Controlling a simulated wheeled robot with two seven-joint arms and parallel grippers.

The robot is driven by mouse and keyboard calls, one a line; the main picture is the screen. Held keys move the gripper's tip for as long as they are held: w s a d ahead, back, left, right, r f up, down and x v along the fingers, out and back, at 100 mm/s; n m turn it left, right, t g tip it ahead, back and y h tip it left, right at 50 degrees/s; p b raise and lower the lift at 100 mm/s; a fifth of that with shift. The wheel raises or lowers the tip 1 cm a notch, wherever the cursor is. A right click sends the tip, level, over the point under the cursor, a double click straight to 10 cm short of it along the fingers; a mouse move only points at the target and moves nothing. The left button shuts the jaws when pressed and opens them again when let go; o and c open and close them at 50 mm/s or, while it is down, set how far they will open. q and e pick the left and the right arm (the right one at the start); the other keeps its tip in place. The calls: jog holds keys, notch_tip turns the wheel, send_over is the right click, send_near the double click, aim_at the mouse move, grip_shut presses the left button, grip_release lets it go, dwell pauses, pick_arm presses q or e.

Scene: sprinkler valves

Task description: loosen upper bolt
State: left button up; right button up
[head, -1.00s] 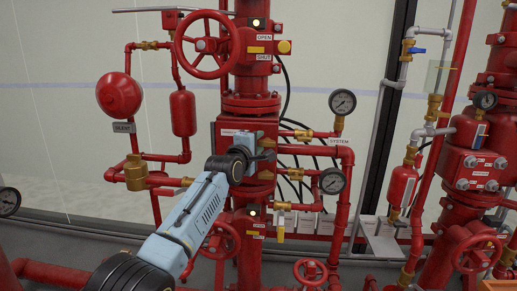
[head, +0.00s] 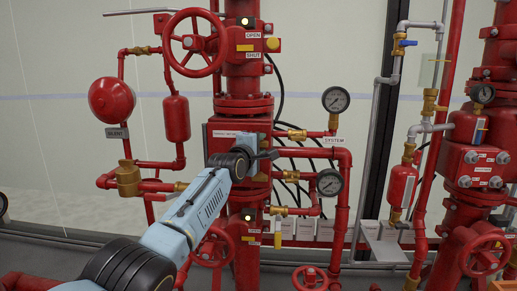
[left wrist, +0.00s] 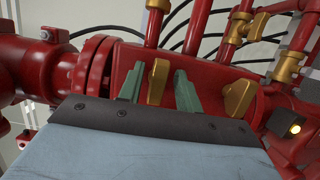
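The red valve body (head: 214,136) stands in the middle of the head view, below a flange. My left gripper (head: 266,154) is at its front right side, and my wrist hides part of the body. In the left wrist view, a brass upper bolt (left wrist: 158,82) sticks out between the two green fingers of my left gripper (left wrist: 160,87). The fingers stand apart, with a visible gap on each side of the bolt. A second brass bolt (left wrist: 239,98) is further right, outside the fingers. My right gripper does not show.
A red handwheel (head: 194,43) is above, and a smaller one (head: 215,247) is below behind my arm. Two gauges (head: 336,99) and pipes stand close on the right. A lit lamp (left wrist: 295,129) is near the second bolt. A second red riser (head: 470,150) stands far right.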

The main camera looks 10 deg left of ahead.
pick_arm(q)
jog(key=shift+s+r, duration=0.1)
jog(key=shift+r, duration=0.05)
grip_shut()
jog(key=shift+n, duration=0.6)
jog(key=shift+n+t+b, duration=0.3)
jog(key=shift+n+t, duration=0.2)
jog(key=shift+n, duration=0.5)
